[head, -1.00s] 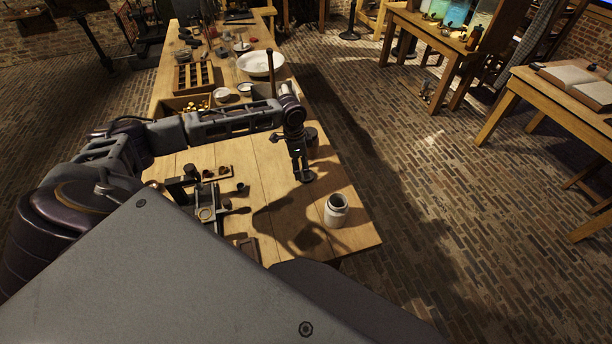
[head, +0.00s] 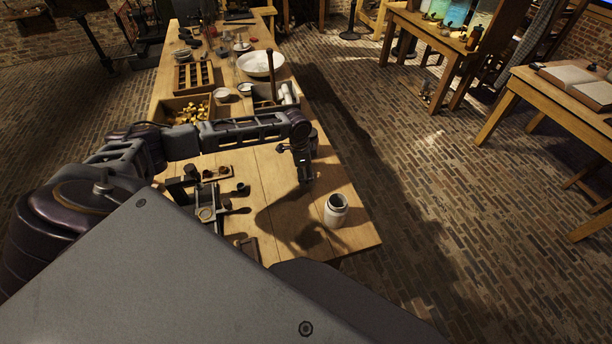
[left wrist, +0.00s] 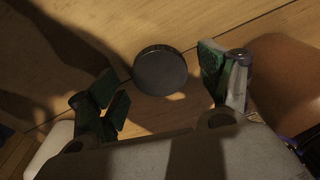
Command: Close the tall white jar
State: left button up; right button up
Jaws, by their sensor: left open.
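A white jar (head: 336,212) stands upright near the front right corner of the wooden table, its mouth open and dark inside. My left gripper (head: 304,178) points down over the table, to the left of the jar and slightly behind it. In the left wrist view its two green-padded fingers (left wrist: 165,90) are spread apart. A dark round disc like a lid (left wrist: 160,70) shows between and just beyond the fingertips, with a gap on each side. I cannot make the disc out in the head view. My right gripper is not in view.
A dark metal fixture with small parts (head: 207,200) stands left of the gripper. A wooden box of brass pieces (head: 166,108) and a white bowl (head: 260,64) are farther back. A brown rounded surface (left wrist: 288,80) shows at the wrist view's right. Bare tabletop lies around the jar.

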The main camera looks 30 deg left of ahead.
aim_at(305, 175)
pick_arm(q)
jog(key=shift+c, duration=0.4)
jog(key=c, duration=0.7)
jog(key=shift+r, duration=5)
